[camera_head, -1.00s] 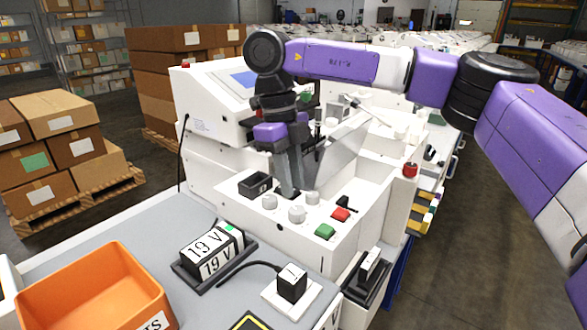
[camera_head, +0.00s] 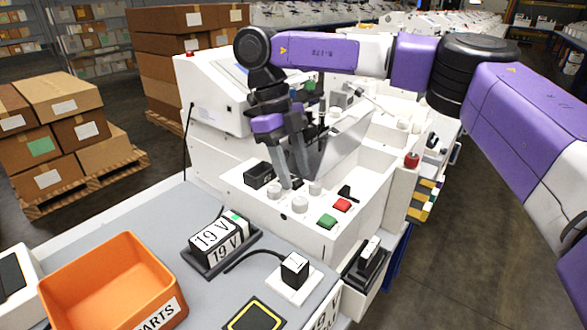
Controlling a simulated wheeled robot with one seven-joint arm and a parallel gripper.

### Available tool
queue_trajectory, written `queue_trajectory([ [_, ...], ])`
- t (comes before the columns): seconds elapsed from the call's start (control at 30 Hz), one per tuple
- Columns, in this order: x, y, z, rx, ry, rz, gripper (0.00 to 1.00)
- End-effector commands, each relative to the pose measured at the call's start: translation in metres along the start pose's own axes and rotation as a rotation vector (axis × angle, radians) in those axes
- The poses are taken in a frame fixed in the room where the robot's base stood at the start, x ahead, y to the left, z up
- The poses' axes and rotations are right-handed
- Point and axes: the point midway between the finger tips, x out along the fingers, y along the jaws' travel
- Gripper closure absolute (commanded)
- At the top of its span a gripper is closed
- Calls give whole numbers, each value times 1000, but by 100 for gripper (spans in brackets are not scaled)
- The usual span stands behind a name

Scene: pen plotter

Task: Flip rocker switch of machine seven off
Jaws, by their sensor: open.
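The white machine (camera_head: 225,148) has a low control deck with three pale round knobs, one of them the front knob (camera_head: 300,204), a green button (camera_head: 327,222) and a red button (camera_head: 342,205). A small black raised part (camera_head: 347,192) sits behind the red button. A black box-like housing (camera_head: 258,175) sits at the deck's left; I cannot tell which part is the rocker switch. My gripper (camera_head: 294,182) points down, open and empty, over the deck between the black housing and the knobs. Its fingers hide part of the deck behind them. I cannot tell whether the tips touch anything.
An orange parts bin (camera_head: 112,285), a 19 V block (camera_head: 218,241) and a black plug on a white base (camera_head: 295,270) stand on the grey bench in front. A tilted clear panel (camera_head: 345,142) stands close right of my gripper. A red knob (camera_head: 412,160) is farther right.

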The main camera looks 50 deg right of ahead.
Motion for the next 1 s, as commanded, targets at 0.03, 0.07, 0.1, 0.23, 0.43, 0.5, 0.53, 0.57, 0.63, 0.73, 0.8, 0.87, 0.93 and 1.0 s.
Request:
queue_trajectory([
  [0.03,0,0,0,0,0,0,55],
  [0.07,0,0,0,0,0,0,55],
  [0.1,-2,0,0,0,0,0,55],
  [0.23,-14,0,0,0,-1,-1,55],
  [0.43,-47,0,0,1,-2,-1,55],
  [0.5,-58,0,0,0,-2,-1,55],
  [0.53,-62,0,0,1,-1,-2,55],
  [0.57,-65,0,0,1,-1,-2,55],
  [0.63,-71,0,0,2,-1,-1,55],
  [0.73,-77,0,0,-1,-1,-1,55],
  [0.8,-78,0,0,-1,0,0,55],
  [0.87,-78,0,0,-1,0,0,55],
  [0.93,-78,0,0,-1,0,0,55],
  [1.0,-78,0,0,-1,0,0,55],
])
